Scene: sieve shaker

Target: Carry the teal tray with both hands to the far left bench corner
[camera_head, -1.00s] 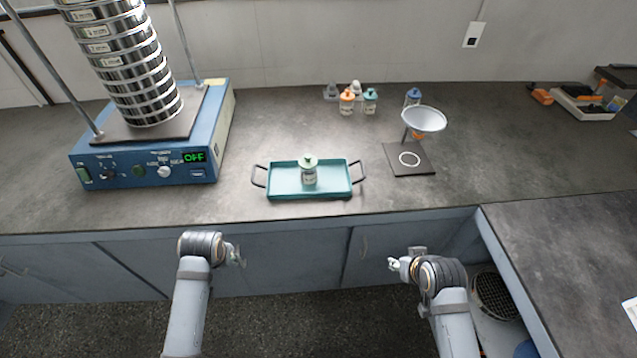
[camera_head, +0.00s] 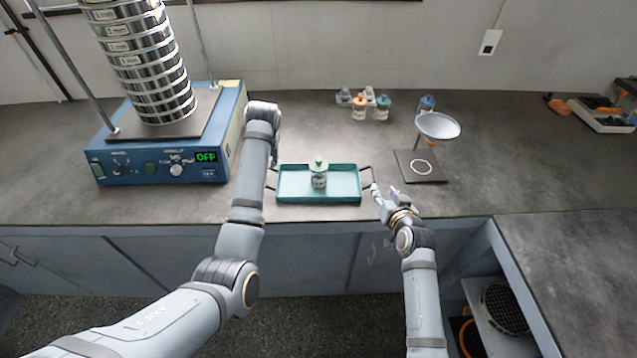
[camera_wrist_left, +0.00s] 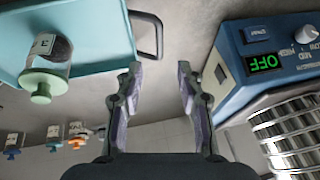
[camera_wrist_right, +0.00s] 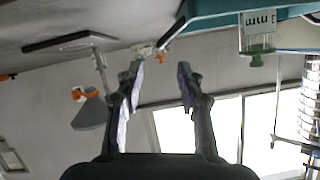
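The teal tray (camera_head: 290,197) lies on the bench with a green-lidded jar (camera_head: 319,175) standing on it. The tray and its dark handle (camera_wrist_left: 146,18) show at the upper left of the left wrist view. My left gripper (camera_wrist_left: 160,78) is open and empty near the tray's left end, apart from that handle; in the head view my own wrist hides its fingers. My right gripper (camera_head: 382,194) is open beside the tray's right handle (camera_head: 368,181). In the right wrist view the tray (camera_wrist_right: 215,20) and jar (camera_wrist_right: 257,42) are at the upper right, with nothing between the fingers.
The blue sieve shaker (camera_head: 170,160), its display reading OFF, stands left of the tray, close to my left wrist. A funnel stand (camera_head: 420,167) is at the right. Several small bottles (camera_head: 359,106) stand behind.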

